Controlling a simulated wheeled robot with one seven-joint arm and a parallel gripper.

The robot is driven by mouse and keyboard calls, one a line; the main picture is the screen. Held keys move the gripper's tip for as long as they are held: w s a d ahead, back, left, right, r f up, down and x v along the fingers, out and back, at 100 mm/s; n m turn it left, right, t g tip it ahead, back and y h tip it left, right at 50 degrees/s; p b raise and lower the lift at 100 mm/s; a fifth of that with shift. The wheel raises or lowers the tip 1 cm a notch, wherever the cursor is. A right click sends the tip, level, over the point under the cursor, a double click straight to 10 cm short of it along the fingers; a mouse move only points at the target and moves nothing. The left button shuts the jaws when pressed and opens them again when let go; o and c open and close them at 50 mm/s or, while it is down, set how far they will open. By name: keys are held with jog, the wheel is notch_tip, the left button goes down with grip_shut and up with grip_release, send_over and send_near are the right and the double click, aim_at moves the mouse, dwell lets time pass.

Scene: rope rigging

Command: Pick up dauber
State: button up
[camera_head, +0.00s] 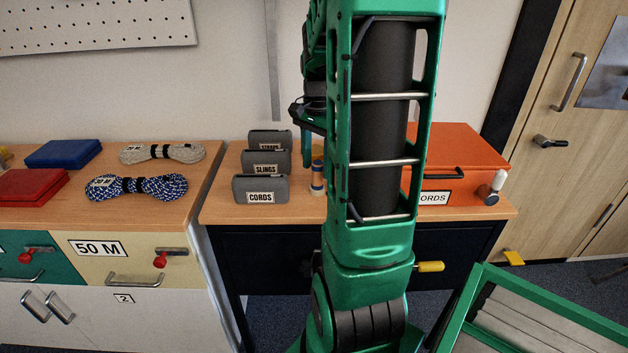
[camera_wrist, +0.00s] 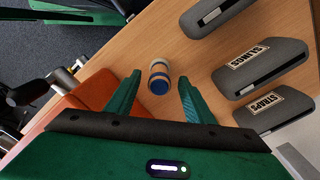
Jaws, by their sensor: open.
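A small white and blue banded cylinder, which looks like the dauber (camera_head: 317,178), stands upright on the wooden bench top, partly hidden by my arm in the head view. In the wrist view the dauber (camera_wrist: 159,78) shows its blue end and lies in the gap between my fingertips. My gripper (camera_wrist: 160,80) is open, with one green finger on each side of the dauber and a visible gap on both sides. I cannot tell how far the fingertips are from it in depth. In the head view my arm hides most of the gripper.
Grey cases labelled cords (camera_head: 261,189), slings (camera_head: 266,162) and straps (camera_head: 270,140) stand left of the dauber. An orange box (camera_head: 462,150) is to the right, with a white and grey item (camera_head: 492,188) by its front corner. Rope coils (camera_head: 136,188) lie on the left bench.

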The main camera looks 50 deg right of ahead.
aim_at(317, 173)
notch_tip(317, 173, down, 5)
jog(key=shift+d+r, duration=0.1)
jog(key=shift+d, duration=0.05)
jog(key=c, duration=1)
jog(key=shift+r, duration=0.5)
notch_tip(317, 173, up, 3)
jog(key=shift+f, duration=0.1)
jog(key=s+a+r, duration=0.2)
jog(key=a, duration=0.1)
jog(key=s+a+r, duration=0.2)
jog(key=a, duration=0.1)
jog(key=s+a+r, duration=0.2)
jog(key=a+r, duration=0.1)
jog(key=a, duration=0.1)
jog(key=shift+s, duration=0.1)
